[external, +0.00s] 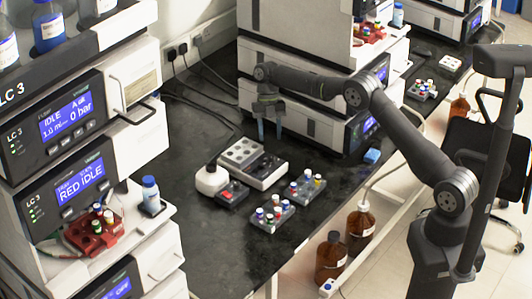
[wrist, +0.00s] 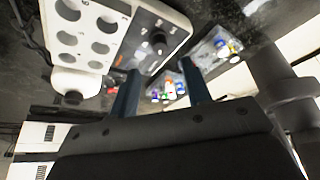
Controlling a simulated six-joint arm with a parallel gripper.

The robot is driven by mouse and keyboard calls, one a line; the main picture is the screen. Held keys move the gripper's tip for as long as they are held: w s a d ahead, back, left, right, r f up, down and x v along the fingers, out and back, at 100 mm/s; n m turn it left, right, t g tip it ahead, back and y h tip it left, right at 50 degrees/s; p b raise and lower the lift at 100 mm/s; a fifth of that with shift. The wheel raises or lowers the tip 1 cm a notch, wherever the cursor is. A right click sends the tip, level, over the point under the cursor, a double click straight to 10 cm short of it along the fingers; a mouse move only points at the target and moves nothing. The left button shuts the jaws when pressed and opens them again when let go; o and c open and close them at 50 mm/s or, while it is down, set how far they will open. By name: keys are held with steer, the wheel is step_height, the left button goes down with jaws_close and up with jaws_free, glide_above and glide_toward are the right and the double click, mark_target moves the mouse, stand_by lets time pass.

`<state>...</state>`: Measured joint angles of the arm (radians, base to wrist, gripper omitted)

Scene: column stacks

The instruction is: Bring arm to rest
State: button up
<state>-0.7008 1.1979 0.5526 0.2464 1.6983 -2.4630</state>
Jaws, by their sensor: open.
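My arm reaches left over the black bench (external: 200,115) from its base at the lower right of the external view. My gripper (external: 270,134) hangs down in front of the white instrument stack, with its two blue fingers apart and nothing between them. In the wrist view, my gripper (wrist: 160,85) shows the same two fingers spread apart. The fingertips are above the bench, near the back of a white block with round wells (external: 252,163), which also shows at the upper left of the wrist view (wrist: 95,35).
Two grey racks of capped vials stand on the bench, a front one (external: 271,217) and a right one (external: 304,188). A white round device (external: 211,180) sits beside the block. Brown bottles (external: 331,258) stand below the bench edge. LC stacks (external: 75,150) rise at left.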

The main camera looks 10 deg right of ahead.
mark_target(272, 156)
steer(key=x, duration=0.7)
steer(key=m+y, duration=0.1)
steer(key=m, duration=0.2)
steer(key=m+y, duration=0.1)
steer(key=m, duration=0.2)
steer(key=shift+s+d+t, duration=0.1)
steer(key=shift+d+t, duration=0.1)
steer(key=shift+t, duration=0.1)
steer(key=m+y, duration=0.1)
steer(key=m, duration=0.1)
steer(key=m+t, duration=0.1)
steer(key=m, duration=0.2)
steer(key=shift+s+d+y, duration=0.1)
steer(key=shift+y, duration=0.3)
steer(key=m+t, duration=0.1)
steer(key=m, duration=0.1)
steer(key=m+t, duration=0.1)
steer(key=m, duration=0.2)
steer(key=shift+s+y, duration=0.15)
steer(key=shift+y, duration=0.15)
steer(key=shift+s+f+m+t, duration=0.1)
steer(key=shift+m+t, duration=0.5)
steer(key=shift+m, duration=0.9)
steer(key=shift+m+t, duration=0.6)
steer(key=shift+m, duration=0.9)
